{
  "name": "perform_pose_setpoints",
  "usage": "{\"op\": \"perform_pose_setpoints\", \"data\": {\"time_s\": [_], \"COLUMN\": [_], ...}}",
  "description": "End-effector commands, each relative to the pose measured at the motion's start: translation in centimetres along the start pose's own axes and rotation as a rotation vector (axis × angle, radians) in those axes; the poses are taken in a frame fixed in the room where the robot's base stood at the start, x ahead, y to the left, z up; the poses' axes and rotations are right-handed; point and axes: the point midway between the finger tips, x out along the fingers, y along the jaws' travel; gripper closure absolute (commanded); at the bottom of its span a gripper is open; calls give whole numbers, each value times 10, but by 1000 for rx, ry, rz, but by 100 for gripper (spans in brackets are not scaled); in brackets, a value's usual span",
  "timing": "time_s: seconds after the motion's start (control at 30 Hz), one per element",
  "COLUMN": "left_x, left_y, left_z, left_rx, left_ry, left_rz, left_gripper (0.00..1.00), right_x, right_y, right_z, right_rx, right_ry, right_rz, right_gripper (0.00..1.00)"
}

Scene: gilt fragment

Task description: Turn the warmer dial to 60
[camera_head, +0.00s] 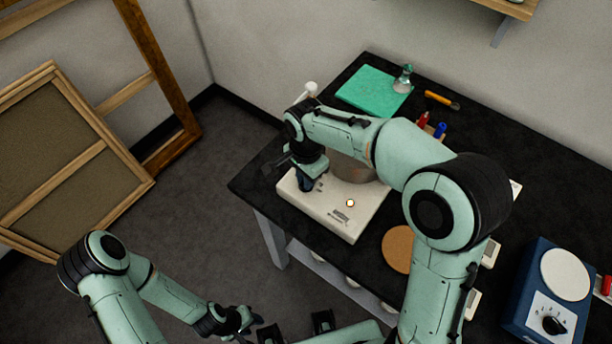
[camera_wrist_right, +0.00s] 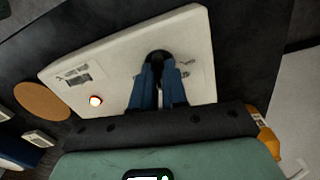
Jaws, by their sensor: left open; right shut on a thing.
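The warmer is a flat white box (camera_head: 335,216) on the black table, with a small round light (camera_head: 350,203) and a printed label on its top. My right gripper (camera_head: 306,184) points down at the left part of the box. In the wrist view its blue fingers (camera_wrist_right: 161,76) are shut on a black round dial (camera_wrist_right: 158,57). The dial's pointer and scale numbers cannot be read. My left gripper (camera_head: 246,321) is open and empty, low and away from the table.
A grey-brown round vessel (camera_head: 352,169) stands behind my right forearm. A blue box (camera_head: 546,300) with a white disc and black dial stands at right. A cork disc (camera_head: 398,249), green mat (camera_head: 372,92) and glass bottle (camera_head: 403,80) lie around. Wooden frames (camera_head: 75,160) lean at left.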

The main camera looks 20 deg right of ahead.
Motion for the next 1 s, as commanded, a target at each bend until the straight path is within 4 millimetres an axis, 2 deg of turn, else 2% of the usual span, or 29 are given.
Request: {"op": "perform_pose_setpoints", "data": {"time_s": [0.3, 0.77, 0.8, 0.87, 1.0], "left_x": [0, 0, 0, 0, 0], "left_y": [0, 0, 0, 0, 0], "left_z": [0, 0, 0, 0, 0], "left_rx": [0, 0, 0, 0, 0], "left_ry": [0, 0, 0, 0, 0], "left_rz": [0, 0, 0, 0, 0], "left_gripper": [57, 57, 57, 57, 57], "right_x": [-2, -2, -2, -2, -1], "right_y": [-1, -1, -1, -1, -1], "right_z": [-1, -1, -1, -1, -1], "right_rx": [95, 107, 106, 106, 106], "right_ry": [2, 2, 3, 2, 2], "right_rz": [-6, -6, -6, -6, -4], "right_gripper": [100, 100, 81, 62, 62]}}
